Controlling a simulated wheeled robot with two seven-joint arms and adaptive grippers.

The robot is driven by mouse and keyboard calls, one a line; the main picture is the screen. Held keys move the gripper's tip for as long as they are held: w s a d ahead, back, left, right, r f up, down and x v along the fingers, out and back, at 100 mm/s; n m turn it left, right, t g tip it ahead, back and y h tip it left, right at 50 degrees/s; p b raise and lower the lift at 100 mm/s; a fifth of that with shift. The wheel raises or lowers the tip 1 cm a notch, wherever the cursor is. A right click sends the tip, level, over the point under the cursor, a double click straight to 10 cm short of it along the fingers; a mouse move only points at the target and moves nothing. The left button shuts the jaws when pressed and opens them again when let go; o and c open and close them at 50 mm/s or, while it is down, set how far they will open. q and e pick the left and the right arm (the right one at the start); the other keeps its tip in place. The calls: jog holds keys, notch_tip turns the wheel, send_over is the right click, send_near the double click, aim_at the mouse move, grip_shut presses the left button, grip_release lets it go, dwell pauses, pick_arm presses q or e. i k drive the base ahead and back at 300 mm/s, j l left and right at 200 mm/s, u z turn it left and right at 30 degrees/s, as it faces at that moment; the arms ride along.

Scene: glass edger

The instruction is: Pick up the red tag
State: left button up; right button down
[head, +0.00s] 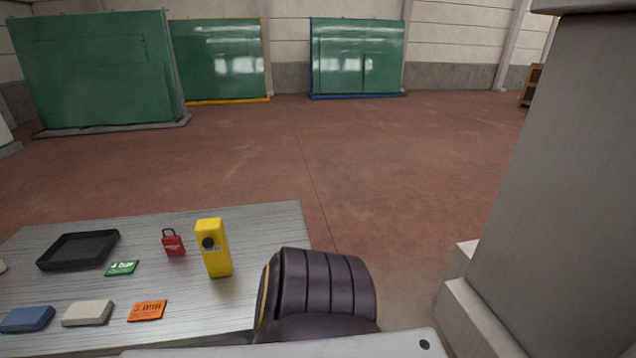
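No flat red tag shows clearly. The red thing I see is a small padlock-shaped piece (173,244) with a dark loop on top and pale print on its face. It stands on the grey table (205,295), just left of a yellow box-shaped device (214,255). A flat orange tag marked 3 mm (147,311) lies nearer the front, and a flat green tag (121,268) lies left of the red piece. Neither of my grippers is in view.
A black tray (77,250) sits on the table's left, with a blue block (27,319) and an off-white block (87,313) in front. A dark ribbed shape (320,290) covers the table's right front. A grey column (560,180) stands at right; open floor lies behind.

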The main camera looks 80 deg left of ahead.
aim_at(173, 244)
jog(key=u, duration=3.95)
